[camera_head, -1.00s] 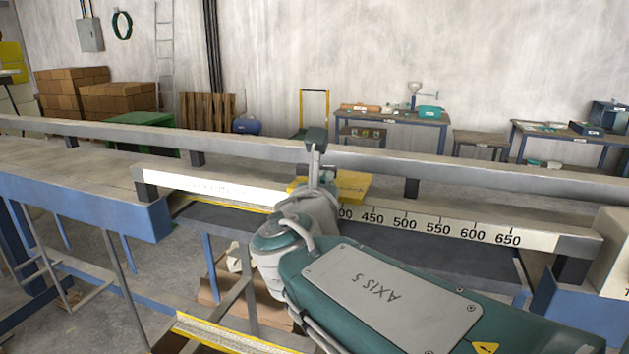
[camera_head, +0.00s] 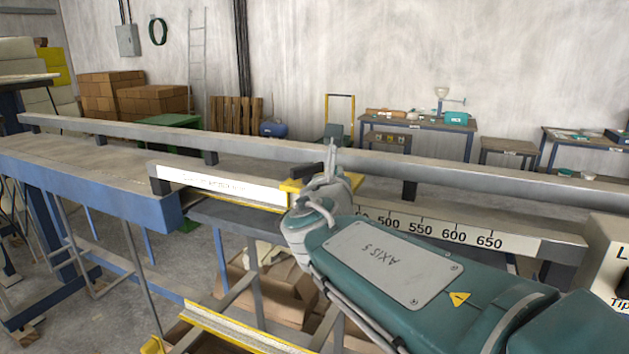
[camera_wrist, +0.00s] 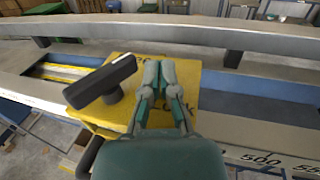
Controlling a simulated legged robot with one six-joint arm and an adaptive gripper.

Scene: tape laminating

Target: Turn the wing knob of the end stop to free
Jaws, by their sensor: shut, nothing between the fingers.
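The end stop is a yellow block (camera_wrist: 187,78) on the scale rail; in the head view its yellow edge (camera_head: 290,187) shows behind my wrist. The black wing knob (camera_wrist: 101,82) stands on top of the block, its bar slanting up to the right in the wrist view. In the head view the knob (camera_head: 306,171) shows just left of my fingers. My gripper (camera_wrist: 159,64) is shut and empty, pointing over the block, with its fingers just right of the knob's bar. I cannot tell whether they touch it. It also shows in the head view (camera_head: 331,150). My wrist hides part of the block.
The scale rail (camera_head: 520,236) runs left to right with printed numbers. A long grey rail (camera_head: 270,147) runs behind it. A blue-edged bench (camera_head: 100,195) lies at the left, and a pale box (camera_head: 608,255) stands at the right edge.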

